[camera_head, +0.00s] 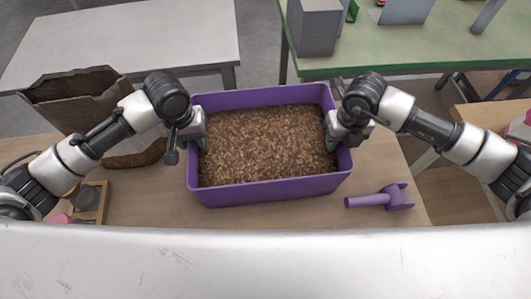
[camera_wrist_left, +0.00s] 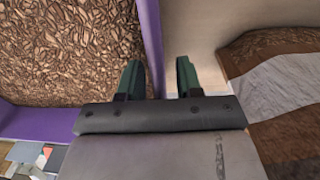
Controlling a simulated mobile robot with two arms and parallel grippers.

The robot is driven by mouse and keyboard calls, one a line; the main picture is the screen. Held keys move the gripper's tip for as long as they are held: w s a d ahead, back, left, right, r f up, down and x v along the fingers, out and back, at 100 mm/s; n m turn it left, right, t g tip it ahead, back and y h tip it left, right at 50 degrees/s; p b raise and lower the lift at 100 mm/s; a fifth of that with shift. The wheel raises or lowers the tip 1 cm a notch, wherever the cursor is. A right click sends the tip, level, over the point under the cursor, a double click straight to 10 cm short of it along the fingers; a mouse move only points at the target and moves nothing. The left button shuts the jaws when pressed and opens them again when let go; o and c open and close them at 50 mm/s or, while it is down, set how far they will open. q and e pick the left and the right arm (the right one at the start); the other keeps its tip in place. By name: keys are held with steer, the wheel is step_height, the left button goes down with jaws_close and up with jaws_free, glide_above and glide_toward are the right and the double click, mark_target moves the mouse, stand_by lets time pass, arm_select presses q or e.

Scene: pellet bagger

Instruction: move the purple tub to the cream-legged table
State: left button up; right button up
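The purple tub (camera_head: 270,190), filled with brown pellets, stands on a wooden table (camera_head: 150,205) in front of me. My left gripper (camera_head: 199,143) is at its left wall. In the left wrist view the green fingers (camera_wrist_left: 160,78) are apart, one on each side of the tub's wall (camera_wrist_left: 151,40), with gaps visible. My right gripper (camera_head: 332,142) is at the right wall; its fingertips are mostly hidden, so its grip is unclear. A wooden-topped table (camera_head: 495,118) at the right edge seems to have pale cream legs, partly hidden by my right arm.
A purple scoop (camera_head: 380,198) lies right of the tub. An open brown paper bag (camera_head: 75,100) stands left, behind my left arm. A small wooden box (camera_head: 92,203) is at the lower left. Behind are a white-topped table (camera_head: 130,40) and a green table (camera_head: 440,45) bearing grey items.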

arm_select(q)
steer(key=shift+f, duration=0.15)
arm_select(e)
steer(key=shift+f, duration=0.15)
arm_select(q)
jaws_close()
arm_select(e)
jaws_close()
stand_by(1.1)
